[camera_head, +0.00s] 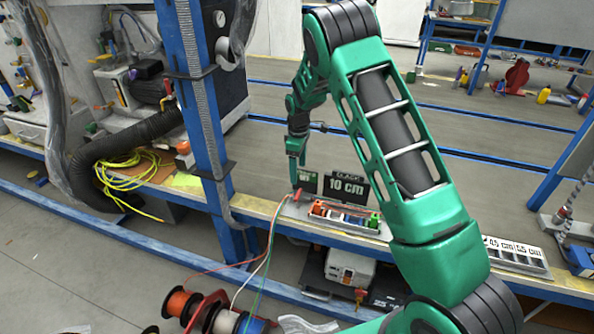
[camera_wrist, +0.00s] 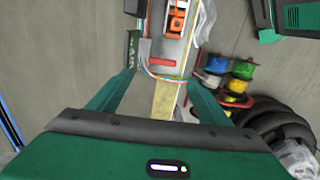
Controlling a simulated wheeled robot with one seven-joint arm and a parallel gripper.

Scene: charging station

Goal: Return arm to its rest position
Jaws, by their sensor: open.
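My green arm reaches across the middle of the head view, bent, with its wrist hanging down over the blue-framed bench. My gripper (camera_head: 295,180) points down above the left end of a component tray (camera_head: 307,215). In the wrist view, the two green fingers of my gripper (camera_wrist: 161,80) stand apart with nothing held between them. A red cylindrical piece (camera_wrist: 163,62) and several coloured wires (camera_wrist: 165,77) lie just past the fingertips. Whether a fingertip touches them I cannot tell.
A black "10 cm" sign (camera_head: 347,184) stands behind the tray. A blue post (camera_head: 202,110) rises left of my gripper. Wire spools (camera_head: 215,315) sit below the bench front, with wires running up. A labelled bin row (camera_head: 515,255) is at right.

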